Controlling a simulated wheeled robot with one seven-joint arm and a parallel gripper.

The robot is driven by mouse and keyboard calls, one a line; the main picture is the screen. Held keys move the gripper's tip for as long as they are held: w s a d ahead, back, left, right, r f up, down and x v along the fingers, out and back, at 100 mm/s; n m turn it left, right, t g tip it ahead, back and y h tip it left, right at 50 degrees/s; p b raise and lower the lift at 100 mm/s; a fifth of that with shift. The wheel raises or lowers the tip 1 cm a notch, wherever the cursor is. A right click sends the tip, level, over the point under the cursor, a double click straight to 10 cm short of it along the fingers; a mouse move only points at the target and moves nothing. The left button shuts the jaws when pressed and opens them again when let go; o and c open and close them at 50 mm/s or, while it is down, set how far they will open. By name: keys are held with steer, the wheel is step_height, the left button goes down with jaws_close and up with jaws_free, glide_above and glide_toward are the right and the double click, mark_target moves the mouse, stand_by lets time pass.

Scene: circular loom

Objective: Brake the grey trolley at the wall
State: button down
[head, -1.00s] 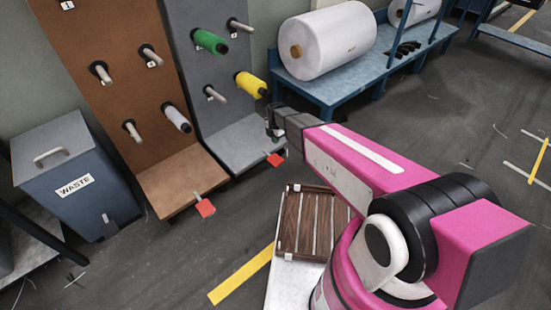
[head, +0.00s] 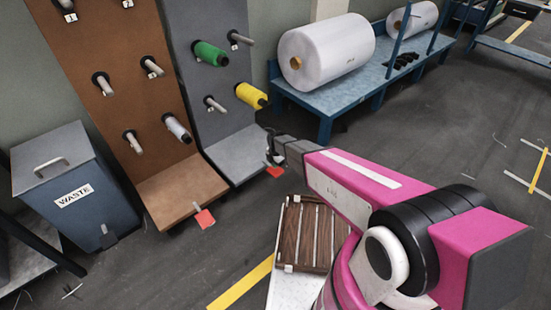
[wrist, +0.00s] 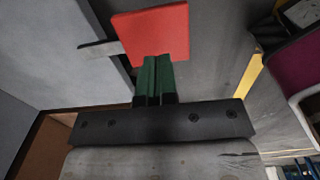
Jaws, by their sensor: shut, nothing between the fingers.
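The grey trolley (head: 237,157) stands at the wall, an upright grey panel with pegs over a low grey base. It carries a green spool (head: 210,53) and a yellow spool (head: 251,95). Its red brake pedal (head: 275,171) sticks out at the front of the base, and it also shows in the wrist view (wrist: 150,33). My gripper (head: 274,160) is just over this pedal. In the wrist view its green fingers (wrist: 153,72) are shut and empty, with their tips at the pedal's near edge. I cannot tell whether they touch, or whether the pedal is down.
The brown trolley (head: 182,190) stands close on the left with its own red pedal (head: 204,218). A waste bin (head: 77,190) is further left. A blue bench (head: 327,103) with white rolls is behind right. A slatted wooden tray (head: 300,266) sits near my arm. Floor at right is open.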

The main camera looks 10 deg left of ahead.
mark_target(276, 172)
steer(key=shift+f, duration=1.65)
steer(key=shift+s+d+f+t+y, duration=0.1)
steer(key=shift+s+f+t+y, duration=0.05)
steer(key=shift+f+t+y, duration=0.2)
steer(key=shift+s+d+f+t+y, duration=0.1)
steer(key=shift+f+t+y, duration=0.15)
steer(key=shift+f+y, duration=0.15)
steer(key=shift+f+t+y, duration=0.4)
steer(key=shift+f+y, duration=0.05)
steer(key=shift+f, duration=0.5)
steer(key=shift+w+a+f, duration=0.1)
steer(key=shift+w+f, duration=0.05)
steer(key=shift+f, duration=0.35)
steer(key=shift+y, duration=0.3)
